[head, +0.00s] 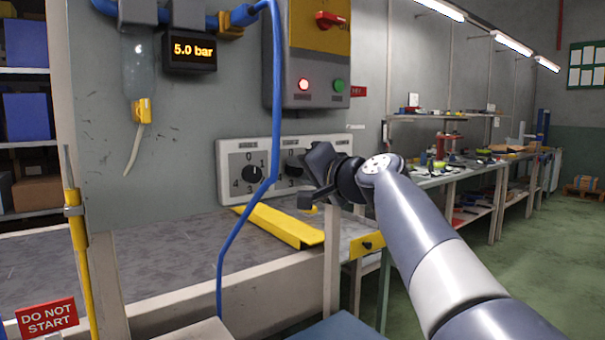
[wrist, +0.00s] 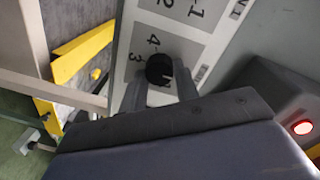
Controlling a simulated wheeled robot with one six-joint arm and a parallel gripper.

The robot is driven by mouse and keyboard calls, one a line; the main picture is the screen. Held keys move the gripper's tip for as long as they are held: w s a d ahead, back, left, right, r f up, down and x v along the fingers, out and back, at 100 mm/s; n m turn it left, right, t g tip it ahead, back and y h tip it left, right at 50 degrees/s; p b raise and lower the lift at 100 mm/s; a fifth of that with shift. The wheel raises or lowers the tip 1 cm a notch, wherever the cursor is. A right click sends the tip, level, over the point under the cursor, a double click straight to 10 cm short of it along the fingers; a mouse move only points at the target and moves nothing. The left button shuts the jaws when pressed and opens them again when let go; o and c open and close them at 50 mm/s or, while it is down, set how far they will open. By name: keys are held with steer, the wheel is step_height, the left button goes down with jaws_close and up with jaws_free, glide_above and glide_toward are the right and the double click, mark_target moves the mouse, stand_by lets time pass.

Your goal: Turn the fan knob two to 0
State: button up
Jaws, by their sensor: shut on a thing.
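A pale panel (head: 229,154) on the wall carries grey numbered dials in a row. The first dial's black knob (head: 251,174) is free of the gripper. My gripper (head: 303,172) is at the second dial, fan knob two (head: 292,167). In the wrist view the two fingers (wrist: 162,88) stand either side of the round black knob (wrist: 158,68) and are shut on it. The digits 3 and 4 show beside it.
A grey box (head: 283,92) with a lit red lamp and a green button hangs above the panel. A blue hose (head: 272,100) hangs down in front of the panel. A yellow bar (head: 277,227) lies on the bench (head: 160,255) below.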

steer(key=o, duration=1)
steer(key=shift+c, duration=0.2)
steer(key=v, duration=1)
steer(key=shift+s+d, duration=0.2)
steer(key=shift+s, duration=0.15)
steer(key=shift+w, duration=0.1)
steer(key=x, duration=1)
steer(key=shift+w+a, duration=0.25)
